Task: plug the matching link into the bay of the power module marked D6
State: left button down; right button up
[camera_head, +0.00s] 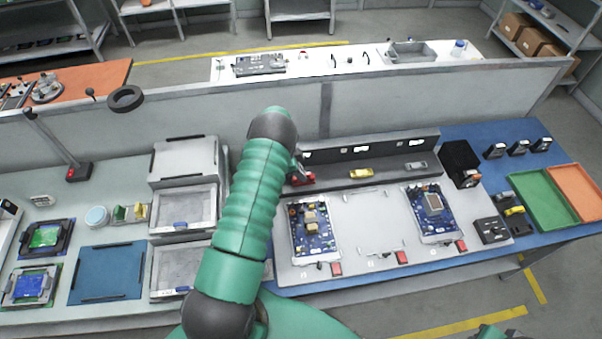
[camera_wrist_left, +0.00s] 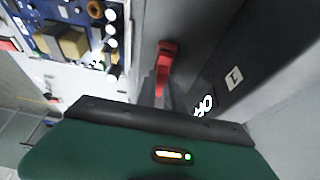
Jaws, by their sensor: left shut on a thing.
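My left gripper (camera_wrist_left: 163,92) is shut on a red link (camera_wrist_left: 167,56), at the left end of the grey rack (camera_head: 385,172). A yellow link (camera_head: 361,174) and a grey link (camera_head: 416,165) lie farther right on the rack. White marks (camera_wrist_left: 204,104) show on the rack wall; I cannot read D6 surely. One blue circuit board (camera_head: 312,236) lies on the left of the pale panel, another (camera_head: 428,222) on its right. My right gripper is not in view.
Red blocks (camera_head: 402,257) line the panel's (camera_head: 365,225) front edge. A black box (camera_head: 460,160), dark connectors, a green tray (camera_head: 543,200) and an orange tray (camera_head: 577,190) stand to the right. Grey boxes (camera_head: 184,160) stand left of my arm. The panel's middle holds no board.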

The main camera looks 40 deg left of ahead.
pick_arm(q)
jog(key=shift+f, duration=0.35)
dwell(0.3)
jog(key=c, duration=1.4)
grip_release()
jog(key=shift+o, duration=0.5)
jog(key=o, duration=0.6)
jog(key=shift+r, duration=0.15)
jog(key=shift+r+p, duration=2.95)
jog(key=shift+r, duration=0.5)
